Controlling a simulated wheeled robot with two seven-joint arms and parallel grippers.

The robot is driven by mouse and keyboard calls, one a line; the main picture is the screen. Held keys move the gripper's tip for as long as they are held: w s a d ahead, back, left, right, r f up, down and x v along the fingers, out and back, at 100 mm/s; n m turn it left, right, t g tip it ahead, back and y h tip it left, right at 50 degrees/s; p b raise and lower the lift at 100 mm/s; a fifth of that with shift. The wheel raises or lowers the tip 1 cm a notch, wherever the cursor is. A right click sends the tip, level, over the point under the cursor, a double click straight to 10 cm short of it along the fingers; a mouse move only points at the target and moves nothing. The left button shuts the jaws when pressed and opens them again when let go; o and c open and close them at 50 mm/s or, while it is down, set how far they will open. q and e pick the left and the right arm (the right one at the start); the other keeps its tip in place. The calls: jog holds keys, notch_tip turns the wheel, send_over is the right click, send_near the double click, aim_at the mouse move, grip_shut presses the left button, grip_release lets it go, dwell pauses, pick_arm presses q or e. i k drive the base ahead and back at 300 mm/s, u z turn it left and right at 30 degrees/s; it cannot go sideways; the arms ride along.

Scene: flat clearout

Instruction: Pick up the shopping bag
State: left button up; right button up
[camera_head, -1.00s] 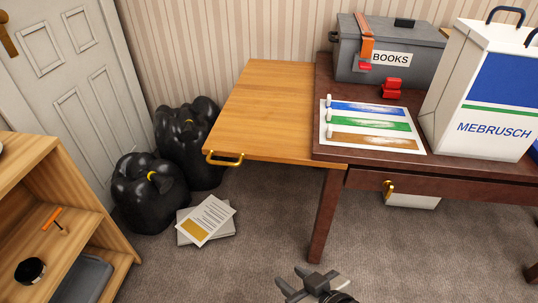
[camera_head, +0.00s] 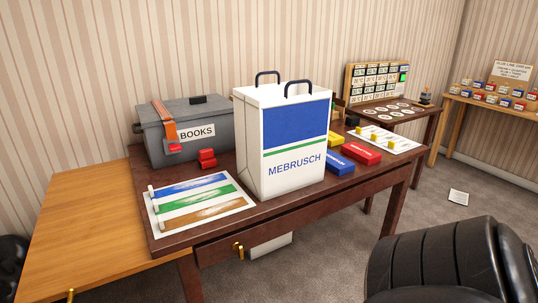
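The shopping bag (camera_head: 283,178) is white with a blue panel, a green stripe and the word MEBRUSCH. It stands upright near the middle of the dark wooden table (camera_head: 290,215). Its two dark handles (camera_head: 268,76) stick up from the top and are free. Neither of my grippers shows in this view, and nothing touches the bag from above.
A black ribbed shape (camera_head: 435,265), like a chair back, fills the lower right.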

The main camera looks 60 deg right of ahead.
aim_at(281, 129)
jog(key=z, duration=0.95)
jog(key=k, duration=0.15)
jog(key=z, duration=2.25)
jog(key=i, duration=3.25)
jog(key=u, duration=1.75)
